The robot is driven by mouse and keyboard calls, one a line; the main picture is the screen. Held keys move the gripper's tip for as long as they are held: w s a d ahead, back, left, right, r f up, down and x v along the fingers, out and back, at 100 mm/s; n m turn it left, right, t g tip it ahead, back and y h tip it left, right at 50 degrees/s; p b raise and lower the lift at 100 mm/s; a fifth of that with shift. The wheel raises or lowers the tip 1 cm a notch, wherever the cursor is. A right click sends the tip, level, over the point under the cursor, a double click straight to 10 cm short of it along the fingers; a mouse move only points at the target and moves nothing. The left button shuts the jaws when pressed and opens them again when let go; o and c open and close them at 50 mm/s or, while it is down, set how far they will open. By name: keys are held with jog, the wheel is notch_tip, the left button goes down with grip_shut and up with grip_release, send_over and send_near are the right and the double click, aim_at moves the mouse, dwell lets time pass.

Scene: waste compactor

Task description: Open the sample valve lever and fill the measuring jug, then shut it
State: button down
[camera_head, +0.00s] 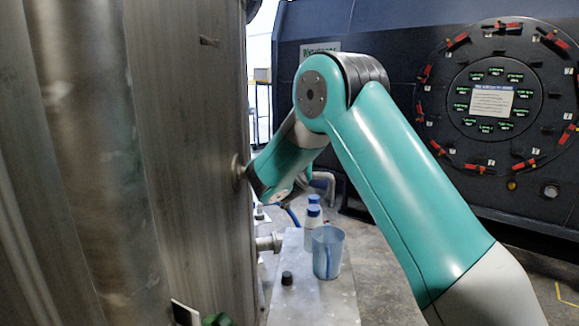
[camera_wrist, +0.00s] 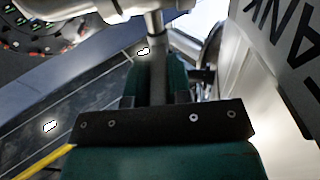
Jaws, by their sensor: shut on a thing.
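The measuring jug (camera_head: 328,252) is a translucent bluish jug standing upright on a metal shelf (camera_head: 315,300) beside the tank. I cannot tell its liquid level. A short metal outlet pipe (camera_head: 268,243) sticks out of the tank to the left of the jug. In the wrist view my gripper (camera_wrist: 157,88) is shut on a grey metal rod (camera_wrist: 156,55), which looks like the sample valve lever. The rod runs up to a pale pipe-like body (camera_wrist: 85,20).
The big metal tank (camera_head: 190,150) fills the left side. A dark machine with a round panel (camera_head: 495,95) stands at the back right. Floor right of the shelf looks clear.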

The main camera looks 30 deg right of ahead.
dwell(0.3)
jog(key=c, duration=1)
grip_release()
jog(key=shift+c, duration=0.2)
jog(key=b+v, duration=0.6)
jog(key=v, duration=1.1)
jog(key=shift+s+a+r, duration=0.1)
jog(key=shift+a, duration=0.05)
